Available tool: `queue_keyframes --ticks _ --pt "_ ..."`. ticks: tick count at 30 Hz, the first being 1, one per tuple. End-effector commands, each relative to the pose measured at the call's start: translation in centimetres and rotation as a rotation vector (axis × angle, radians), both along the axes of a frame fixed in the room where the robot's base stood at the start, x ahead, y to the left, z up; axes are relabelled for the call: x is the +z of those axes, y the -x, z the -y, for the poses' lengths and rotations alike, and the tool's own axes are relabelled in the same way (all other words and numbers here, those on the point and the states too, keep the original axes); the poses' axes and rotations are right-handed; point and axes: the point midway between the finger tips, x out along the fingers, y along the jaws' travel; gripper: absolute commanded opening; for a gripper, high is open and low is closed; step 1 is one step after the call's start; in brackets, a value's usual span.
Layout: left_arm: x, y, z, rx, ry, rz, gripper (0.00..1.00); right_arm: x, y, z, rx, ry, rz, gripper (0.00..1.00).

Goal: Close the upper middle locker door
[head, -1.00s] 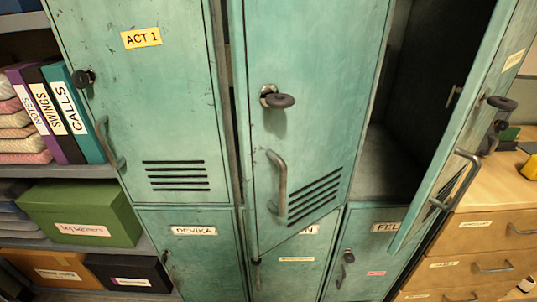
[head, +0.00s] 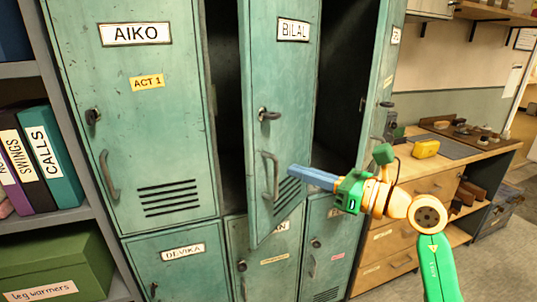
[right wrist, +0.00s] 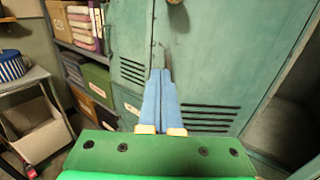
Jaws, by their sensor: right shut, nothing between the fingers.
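The upper middle locker door (head: 278,90), teal and labelled BILAL, stands ajar. Its left edge is swung out, with a dark gap between it and the AIKO door. It has a dark lock knob (head: 268,114), a curved handle (head: 270,175) and vent slots. In the right wrist view the door (right wrist: 215,70) fills the middle. My right gripper (head: 292,170) has blue fingers, shut and empty, in front of the door just right of the handle. The fingers (right wrist: 160,74) partly cover the handle in the wrist view. I cannot tell whether they touch the door. My left gripper is out of view.
The AIKO door (head: 150,170) is shut at left. The upper right locker door (head: 384,75) stands open. A wooden drawer bench (head: 425,182) with a yellow item (head: 425,148) is at right. Shelves with binders (head: 50,165) and a green box (head: 60,270) are at left.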

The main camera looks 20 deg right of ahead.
Motion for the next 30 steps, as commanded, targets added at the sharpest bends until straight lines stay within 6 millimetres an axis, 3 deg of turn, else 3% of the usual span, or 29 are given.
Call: queue_keyframes --ticks 3,12,30 --pt "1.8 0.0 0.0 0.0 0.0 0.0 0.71 0.7 -2.1 -1.6 0.005 -0.007 -0.001 0.0" --pt "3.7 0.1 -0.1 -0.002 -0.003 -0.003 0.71 0.3 -5.7 -4.3 0.003 -0.004 0.0 0.0" --pt "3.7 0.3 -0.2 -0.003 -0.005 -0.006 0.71 -0.1 -6.5 -4.9 -0.002 -0.002 -0.001 0.0"
